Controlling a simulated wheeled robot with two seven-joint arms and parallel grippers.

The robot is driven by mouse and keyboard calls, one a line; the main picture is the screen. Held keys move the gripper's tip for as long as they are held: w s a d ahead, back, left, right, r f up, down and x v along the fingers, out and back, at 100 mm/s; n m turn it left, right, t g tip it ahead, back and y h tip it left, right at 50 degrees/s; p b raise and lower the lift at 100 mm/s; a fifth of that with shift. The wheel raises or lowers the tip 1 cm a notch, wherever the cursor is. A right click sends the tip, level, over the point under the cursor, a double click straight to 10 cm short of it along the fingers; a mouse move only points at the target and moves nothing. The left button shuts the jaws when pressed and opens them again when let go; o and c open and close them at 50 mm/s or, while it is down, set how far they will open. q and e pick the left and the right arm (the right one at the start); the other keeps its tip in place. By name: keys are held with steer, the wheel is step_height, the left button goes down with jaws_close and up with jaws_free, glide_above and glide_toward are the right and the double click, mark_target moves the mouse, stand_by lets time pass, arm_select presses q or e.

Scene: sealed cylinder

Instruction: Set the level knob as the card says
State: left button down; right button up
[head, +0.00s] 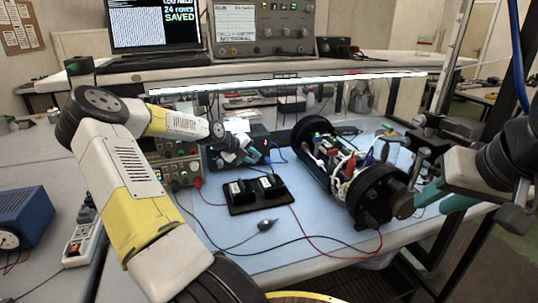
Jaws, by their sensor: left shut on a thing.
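My left gripper (250,155) reaches in from the left to the front of a dark box (218,160) with a small green light. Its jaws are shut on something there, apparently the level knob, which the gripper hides. A small white patch (237,125) shows at the box's top; I cannot tell whether it is the card. An open-framed cylinder (345,170) with black end rings, wiring and small lights lies at the right of the blue mat.
A black holder with two blocks (256,193) and a loose probe (267,224) lie on the blue mat (225,225). Red and black leads cross its front. An instrument (182,170) stands left of the box. A laptop (155,25) reading "SAVED" and an oscilloscope (262,28) stand behind.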

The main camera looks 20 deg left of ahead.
arm_select(q)
steer(key=c, duration=1.5)
jaws_free()
steer(key=shift+r, duration=0.35)
steer(key=s+d+r, duration=0.1)
steer(key=s+d, duration=0.1)
steer(key=s, duration=0.2)
steer(key=s+d+r, duration=0.2)
steer(key=s, duration=0.3)
steer(key=s+d+r, duration=0.1)
steer(key=s+d, duration=0.2)
steer(key=s, duration=0.2)
steer(key=shift+s+d+r, duration=0.1)
steer(key=shift+s+r, duration=0.05)
steer(key=shift+s, duration=0.05)
